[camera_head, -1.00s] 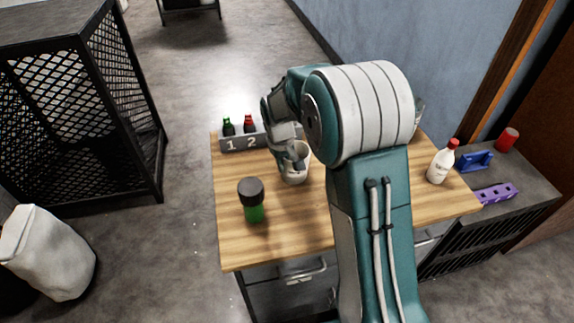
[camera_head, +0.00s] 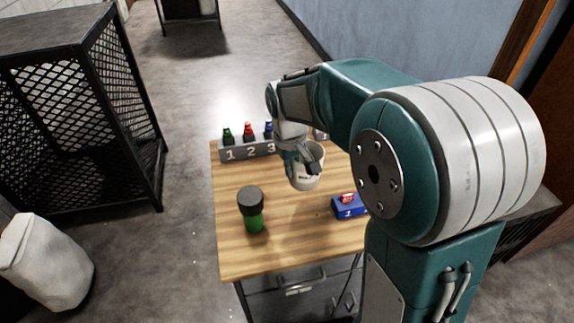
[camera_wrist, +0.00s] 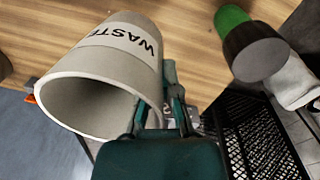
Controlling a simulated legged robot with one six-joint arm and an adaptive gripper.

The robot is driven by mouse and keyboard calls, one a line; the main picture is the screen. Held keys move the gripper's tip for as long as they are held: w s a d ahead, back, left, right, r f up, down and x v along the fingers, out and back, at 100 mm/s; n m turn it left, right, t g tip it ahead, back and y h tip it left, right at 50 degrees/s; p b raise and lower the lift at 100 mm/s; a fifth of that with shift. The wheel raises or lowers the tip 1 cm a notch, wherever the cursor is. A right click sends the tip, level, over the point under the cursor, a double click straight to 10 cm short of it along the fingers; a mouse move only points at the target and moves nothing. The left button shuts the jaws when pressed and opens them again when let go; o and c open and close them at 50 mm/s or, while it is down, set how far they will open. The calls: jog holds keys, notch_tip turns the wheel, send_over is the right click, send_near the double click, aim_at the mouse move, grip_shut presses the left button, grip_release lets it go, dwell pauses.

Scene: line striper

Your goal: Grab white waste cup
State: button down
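The white waste cup (camera_head: 307,172) is a pale grey-white tapered cup, held above the wooden table in the head view. Its dark "WASTE" lettering and open mouth show in the wrist view, where the cup (camera_wrist: 112,70) fills the upper left. My gripper (camera_head: 312,160) is shut on the cup's rim wall. In the wrist view its fingers (camera_wrist: 160,108) meet the right side of the rim, one seemingly inside the mouth. The cup's base is out of clear sight in the head view.
On the table (camera_head: 280,250) stand a green bottle with a dark cap (camera_head: 252,209), a blue block with a red piece (camera_head: 349,206), and a numbered grey rack (camera_head: 247,149) with small bottles. A black mesh cage (camera_head: 80,110) and a white sack (camera_head: 45,262) are at left.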

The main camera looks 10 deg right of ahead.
jog(key=s+r, duration=0.2)
jog(key=s, duration=0.4)
jog(key=shift+s+d+r, duration=0.15)
jog(key=shift+d+r, duration=0.05)
jog(key=shift+r, duration=0.2)
